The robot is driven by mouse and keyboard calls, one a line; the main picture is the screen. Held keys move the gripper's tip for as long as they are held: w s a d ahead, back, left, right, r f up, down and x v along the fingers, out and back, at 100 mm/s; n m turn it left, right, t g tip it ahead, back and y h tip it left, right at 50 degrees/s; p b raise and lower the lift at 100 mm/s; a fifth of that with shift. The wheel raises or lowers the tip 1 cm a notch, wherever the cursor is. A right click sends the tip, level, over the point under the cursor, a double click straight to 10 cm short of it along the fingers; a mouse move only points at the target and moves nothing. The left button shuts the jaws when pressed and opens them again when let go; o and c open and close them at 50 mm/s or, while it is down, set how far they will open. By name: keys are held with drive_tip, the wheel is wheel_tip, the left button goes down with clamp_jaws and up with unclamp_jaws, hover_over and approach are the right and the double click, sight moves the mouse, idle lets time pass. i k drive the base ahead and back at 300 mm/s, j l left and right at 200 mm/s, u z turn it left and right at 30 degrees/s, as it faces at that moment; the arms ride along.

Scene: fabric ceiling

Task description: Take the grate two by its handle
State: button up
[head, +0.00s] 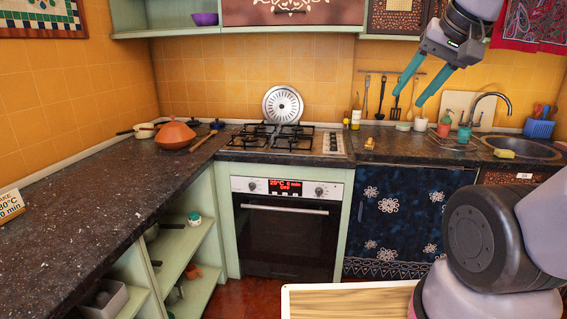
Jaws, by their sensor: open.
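My gripper (407,98) is open and empty, with its two teal fingers pointing down and left. It is high in front of the tiled back wall, right of the cooktop (333,144). Black grates (289,138) lie on the cooktop. I cannot tell which one is grate two, and I make out no handle on them. The oven (289,235) below has its door shut, with a light handle bar (281,208) across its top. The inside of the oven is too dark to see.
A round perforated metal lid (283,104) leans on the wall behind the cooktop. An orange tagine (175,135) stands left. Bottles, cups and a sink (524,147) are right. A wooden board (350,303) is at the bottom. The left counter (95,195) is mostly clear.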

sight(274, 146)
drive_tip(key=i+u, duration=0.1)
drive_tip(key=i, duration=0.6)
drive_tip(key=i+l+u, duration=0.1)
drive_tip(key=i, duration=0.55)
drive_tip(key=i+l+u, duration=0.1)
drive_tip(key=i, duration=0.6)
drive_tip(key=l, duration=0.1)
